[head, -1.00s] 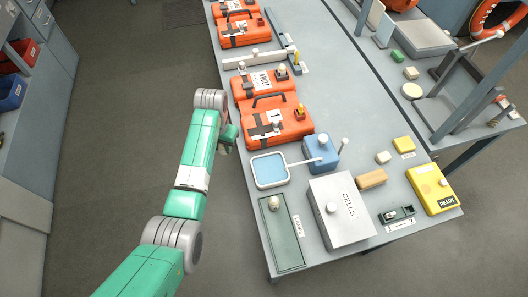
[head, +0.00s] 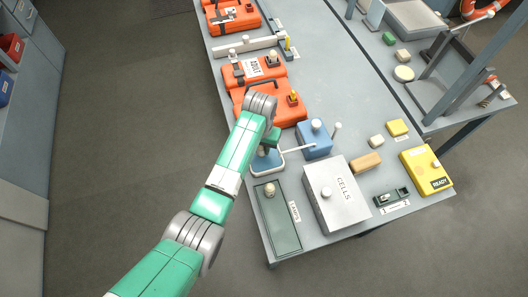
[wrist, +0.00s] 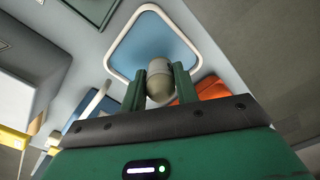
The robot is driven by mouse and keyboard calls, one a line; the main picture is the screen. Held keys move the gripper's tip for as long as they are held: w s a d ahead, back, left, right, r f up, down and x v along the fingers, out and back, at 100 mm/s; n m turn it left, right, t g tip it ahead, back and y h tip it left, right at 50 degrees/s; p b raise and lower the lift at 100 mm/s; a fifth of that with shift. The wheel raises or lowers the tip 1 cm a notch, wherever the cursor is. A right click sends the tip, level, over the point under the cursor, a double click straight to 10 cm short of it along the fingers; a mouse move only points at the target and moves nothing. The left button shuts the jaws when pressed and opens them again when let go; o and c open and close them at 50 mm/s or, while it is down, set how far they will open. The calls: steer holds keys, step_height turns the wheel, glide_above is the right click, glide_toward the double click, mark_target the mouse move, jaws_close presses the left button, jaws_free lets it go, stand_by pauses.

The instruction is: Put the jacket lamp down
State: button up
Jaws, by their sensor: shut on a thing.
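The jacket lamp (wrist: 159,82) is a pale, rounded capsule with a beige end in the wrist view. My gripper (wrist: 160,88) is shut on it, with one dark green finger on each side. The lamp is over the blue square pad with a white rim (wrist: 112,42); whether it touches the pad I cannot tell. In the head view my gripper (head: 267,147) is at this pad (head: 280,170), beside the near orange case (head: 288,113). My wrist covers part of the pad and hides most of the lamp there.
A green tray (head: 285,240) with a pale knob-like piece (head: 270,190) lies in front of the pad. A blue box (head: 314,146) with a lever stands to the right, with the white CELLS box (head: 350,212) nearby. Orange cases line the table's left side.

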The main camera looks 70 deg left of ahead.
steer(key=shift+w+d+f+b, duration=0.1)
steer(key=shift+w+f+b, duration=0.05)
steer(key=shift+f, duration=0.5)
steer(key=shift+w+d+f+b, duration=0.1)
steer(key=shift+w+f+b, duration=0.1)
steer(key=shift+f, duration=0.45)
steer(key=shift+w+d+f+b, duration=0.1)
steer(key=shift+f+b, duration=0.05)
steer(key=shift+f, duration=0.5)
steer(key=o, duration=1.1)
step_height(320, 180, up, 12)
steer(key=shift+r+p, duration=0.2)
steer(key=shift+p, duration=1)
steer(key=shift+w, duration=0.1)
